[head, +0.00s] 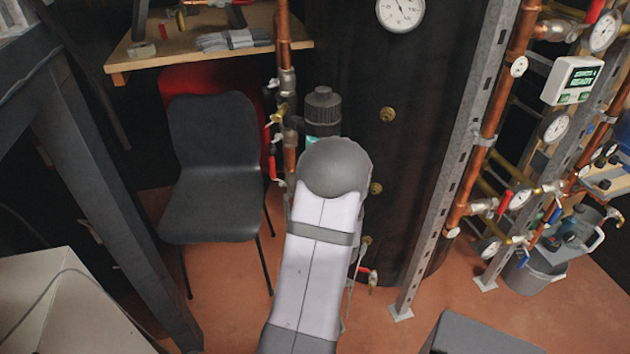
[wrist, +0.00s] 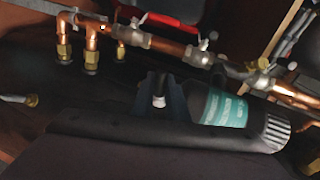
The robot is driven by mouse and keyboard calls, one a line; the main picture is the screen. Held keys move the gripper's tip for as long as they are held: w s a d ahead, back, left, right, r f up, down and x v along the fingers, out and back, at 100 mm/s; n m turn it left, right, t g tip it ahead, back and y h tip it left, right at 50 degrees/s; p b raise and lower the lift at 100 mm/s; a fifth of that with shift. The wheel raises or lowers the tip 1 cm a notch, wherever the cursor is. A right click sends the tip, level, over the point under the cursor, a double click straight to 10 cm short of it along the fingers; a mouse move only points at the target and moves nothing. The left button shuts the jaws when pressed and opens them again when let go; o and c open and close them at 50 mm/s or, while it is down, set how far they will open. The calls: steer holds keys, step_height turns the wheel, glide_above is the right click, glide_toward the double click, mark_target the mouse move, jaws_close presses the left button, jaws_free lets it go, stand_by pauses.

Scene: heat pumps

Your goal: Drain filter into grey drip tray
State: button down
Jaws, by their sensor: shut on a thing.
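The filter (head: 322,108) is a dark upright canister with a ribbed cap and a teal label, mounted by the copper pipes behind my arm. Its lower part is hidden by my arm in the head view. In the wrist view the filter (wrist: 228,108) lies sideways, its ribbed cap to the right. My gripper (wrist: 160,98) shows there as dark fingers close to the filter's other end. It is shut on a small pale fitting (wrist: 158,101), possibly the filter's drain; its details are dim. In the head view the gripper is hidden behind my arm. I cannot make out the grey drip tray for certain.
A dark tank (head: 410,130) stands behind my arm, with a metal upright (head: 450,170) and piping to its right. A black chair (head: 215,170) stands left. A grey bucket (head: 535,272) is at right, and a grey box (head: 480,336) at the front. Copper pipes (wrist: 160,43) run close to the gripper.

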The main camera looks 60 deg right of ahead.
steer(key=shift+r+m+p, duration=0.3)
steer(key=shift+m+p, duration=0.3)
steer(key=shift+p, duration=0.1)
steer(key=c, duration=1.7)
jaws_free()
steer(key=shift+c, duration=0.2)
steer(key=v, duration=0.7)
steer(key=shift+s, duration=0.2)
